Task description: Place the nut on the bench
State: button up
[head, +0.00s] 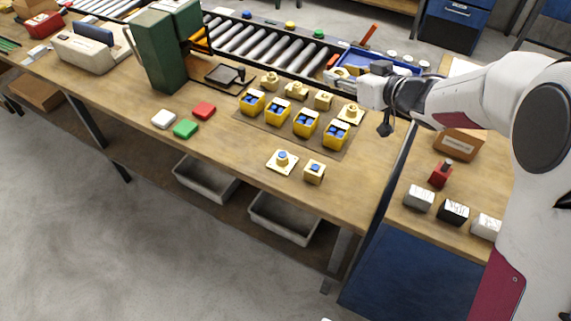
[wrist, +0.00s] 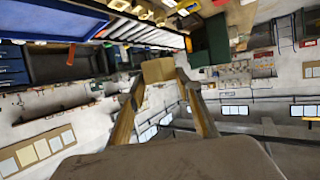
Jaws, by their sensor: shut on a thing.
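The nut, a plain tan-brass block, shows in the wrist view (wrist: 158,70) between the tips of my two fingers. My gripper (wrist: 160,82) is shut on it. In the head view my gripper (head: 350,82) reaches in from the right, pointing left, above the far right part of the bench near the blue tray. There the nut is small and hard to make out against the fingers. The wooden bench (head: 230,150) runs across the head view, with a wide bare strip along its front.
Several yellow bins (head: 306,123) with blue contents and brass parts (head: 297,90) stand on a mat. Two brass pieces (head: 283,160) sit in front. A green press (head: 160,50), roller conveyor (head: 265,45) and blue tray (head: 405,68) stand behind. Red, white and green blocks (head: 186,129) lie left.

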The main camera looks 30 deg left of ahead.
jog(key=s+a+n+g+y, duration=0.1)
jog(key=s+a, duration=0.5)
jog(key=a, duration=0.3)
jog(key=s+a+n+g, duration=0.1)
jog(key=s+a, duration=0.5)
jog(key=a, duration=0.3)
notch_tip(320, 180, down, 13)
jog(key=shift+a+f, duration=0.15)
jog(key=shift+a, duration=0.2)
jog(key=shift+f, duration=3.1)
jog(key=shift+f, duration=1.9)
grip_shut()
